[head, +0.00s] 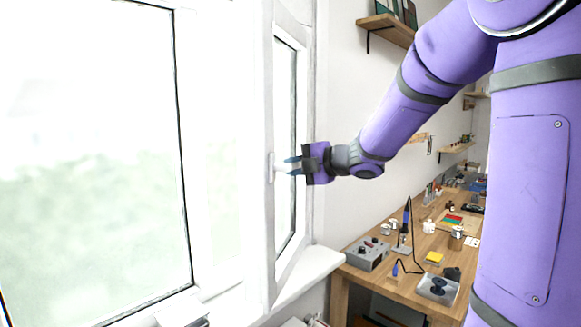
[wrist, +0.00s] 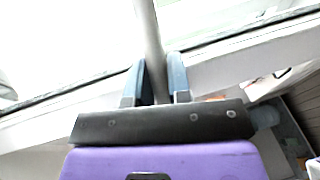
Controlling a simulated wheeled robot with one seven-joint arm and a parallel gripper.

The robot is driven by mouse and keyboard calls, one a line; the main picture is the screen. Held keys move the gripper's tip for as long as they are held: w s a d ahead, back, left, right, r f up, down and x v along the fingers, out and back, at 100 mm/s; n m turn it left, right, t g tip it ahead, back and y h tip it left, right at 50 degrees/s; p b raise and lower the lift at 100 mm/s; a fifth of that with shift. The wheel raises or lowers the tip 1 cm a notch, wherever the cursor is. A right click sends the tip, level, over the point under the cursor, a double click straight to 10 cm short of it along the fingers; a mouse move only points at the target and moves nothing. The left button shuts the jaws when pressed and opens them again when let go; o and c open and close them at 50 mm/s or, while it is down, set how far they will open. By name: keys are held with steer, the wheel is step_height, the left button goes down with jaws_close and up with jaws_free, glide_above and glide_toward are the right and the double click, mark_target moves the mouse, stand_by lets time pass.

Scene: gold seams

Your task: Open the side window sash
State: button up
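The side window sash (head: 269,240) is a tall, narrow white frame with a glass pane (head: 286,135), seen at a steep angle in the head view. In the wrist view the pale bar of the handle (wrist: 150,40) runs between the two blue-grey fingers of my gripper (wrist: 158,85). The fingers are close together and fit snugly along both sides of the bar. Part of the bar is hidden behind the gripper body.
A large window pane (head: 90,160) fills the left. A white sill (head: 312,265) runs below the sash. A wooden workbench (head: 400,285) with a grey box (head: 368,253), soldering tools and small items stands at right. A wall shelf (head: 387,28) hangs above.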

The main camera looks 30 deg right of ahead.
steer(key=o, duration=0.4)
steer(key=shift+r, duration=0.1)
steer(key=shift+s+d, duration=0.1)
steer(key=v, duration=1)
steer(key=shift+s+d+r, duration=0.1)
steer(key=shift+s+d, duration=0.05)
steer(key=shift+s, duration=0.15)
steer(key=shift+c, duration=0.2)
